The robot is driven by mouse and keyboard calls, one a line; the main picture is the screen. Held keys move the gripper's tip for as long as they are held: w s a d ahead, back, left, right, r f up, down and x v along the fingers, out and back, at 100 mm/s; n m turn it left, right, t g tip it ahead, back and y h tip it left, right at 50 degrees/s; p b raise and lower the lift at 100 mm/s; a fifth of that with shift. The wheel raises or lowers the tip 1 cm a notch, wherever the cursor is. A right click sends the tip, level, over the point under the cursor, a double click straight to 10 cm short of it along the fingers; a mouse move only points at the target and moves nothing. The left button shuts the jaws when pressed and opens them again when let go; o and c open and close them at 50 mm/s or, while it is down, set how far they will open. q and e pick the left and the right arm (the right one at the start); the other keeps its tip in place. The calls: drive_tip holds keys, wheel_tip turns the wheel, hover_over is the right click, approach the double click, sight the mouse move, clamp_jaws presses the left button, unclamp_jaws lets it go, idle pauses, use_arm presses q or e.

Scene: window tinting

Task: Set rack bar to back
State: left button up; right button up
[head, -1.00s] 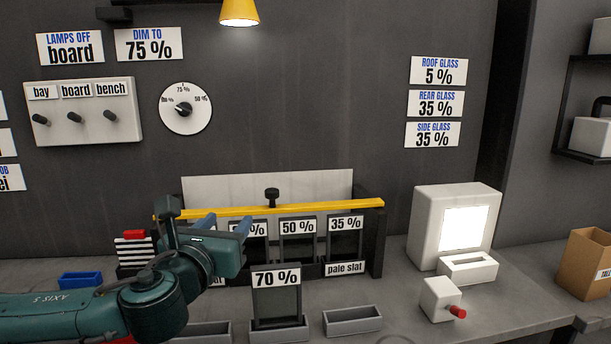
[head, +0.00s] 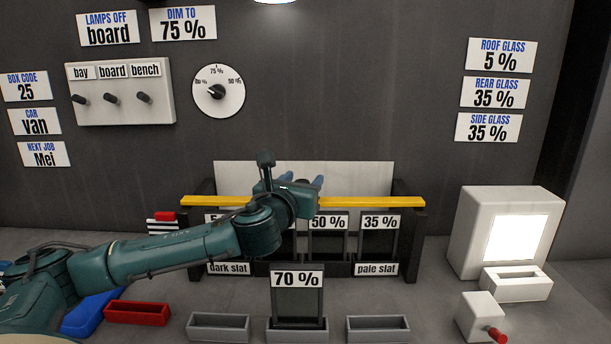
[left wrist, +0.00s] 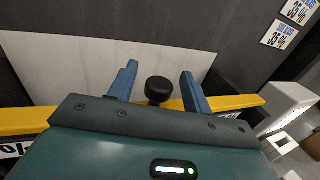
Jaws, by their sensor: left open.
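The yellow rack bar (head: 372,202) runs level across the top of the dark rack (head: 418,245), in front of a white back panel (head: 370,178). The bar also shows in the left wrist view (left wrist: 25,121). A round black knob (left wrist: 158,90) stands on the bar at its middle. My left gripper (head: 302,180) is at the bar's middle, its arm crossing the rack's left half. In the left wrist view its blue fingers (left wrist: 157,85) are open, with the knob between them and gaps on both sides. My right gripper is not in view.
Tinted samples marked 50 % (head: 328,240) and 35 % (head: 380,240) stand in the rack. A 70 % sample (head: 297,300) stands in a grey tray in front, between two empty trays. A white light box (head: 508,230) stands at the right.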

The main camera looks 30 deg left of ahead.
use_arm(q)
drive_tip(key=shift+x, duration=1.25)
drive_tip(key=shift+c, duration=0.3)
clamp_jaws()
